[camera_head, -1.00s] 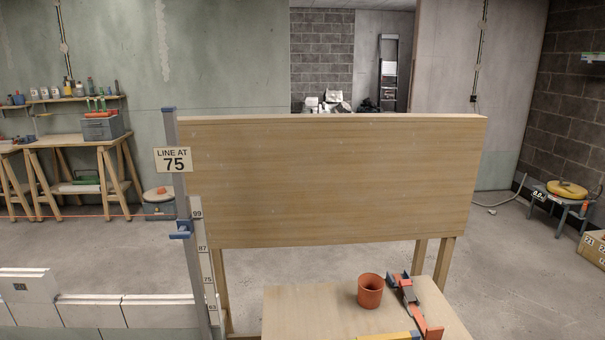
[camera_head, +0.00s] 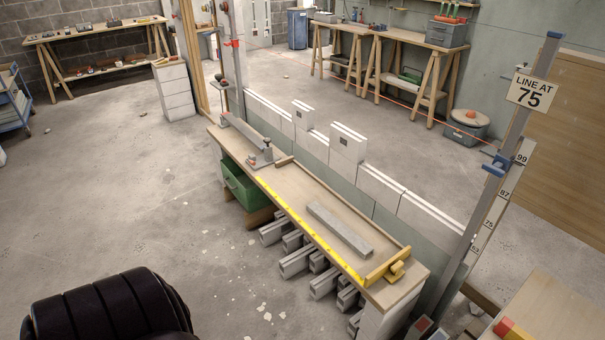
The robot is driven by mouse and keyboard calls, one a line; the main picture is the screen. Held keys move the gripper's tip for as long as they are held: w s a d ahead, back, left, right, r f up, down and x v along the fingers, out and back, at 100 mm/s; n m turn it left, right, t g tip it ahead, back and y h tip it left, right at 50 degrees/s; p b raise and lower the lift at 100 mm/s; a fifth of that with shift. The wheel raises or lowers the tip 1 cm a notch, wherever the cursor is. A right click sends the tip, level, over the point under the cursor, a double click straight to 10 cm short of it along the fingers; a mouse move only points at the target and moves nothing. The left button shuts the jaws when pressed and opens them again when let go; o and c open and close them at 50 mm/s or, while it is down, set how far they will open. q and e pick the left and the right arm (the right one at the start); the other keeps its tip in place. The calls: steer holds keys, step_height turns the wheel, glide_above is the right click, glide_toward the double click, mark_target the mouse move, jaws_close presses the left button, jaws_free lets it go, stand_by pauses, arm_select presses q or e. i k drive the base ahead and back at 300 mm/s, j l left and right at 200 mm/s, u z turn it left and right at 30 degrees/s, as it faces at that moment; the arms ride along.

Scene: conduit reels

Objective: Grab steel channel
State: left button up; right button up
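A straight grey bar (camera_head: 340,230), which looks like the steel channel, lies flat on the narrow wooden bench (camera_head: 290,203). It lies alongside a yellow measuring strip (camera_head: 308,228), toward the bench's near end. Its cross-section is too small to make out. Another long grey piece (camera_head: 241,129) lies at the bench's far end by a small metal fixture (camera_head: 262,157). Neither of my grippers is in view, and nothing is seen touching the bar.
A yellow stop (camera_head: 388,266) sits across the bench's near end. Several pale profiled lengths (camera_head: 296,262) and a green crate (camera_head: 240,184) are under the bench. A low block wall (camera_head: 347,158) runs behind it. The floor (camera_head: 140,190) to its left is largely clear.

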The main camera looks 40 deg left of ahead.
mark_target(352, 239)
steer(key=u, duration=1.15)
steer(key=i+j+z, duration=0.3)
steer(key=i+j, duration=1.05)
steer(key=i, duration=0.15)
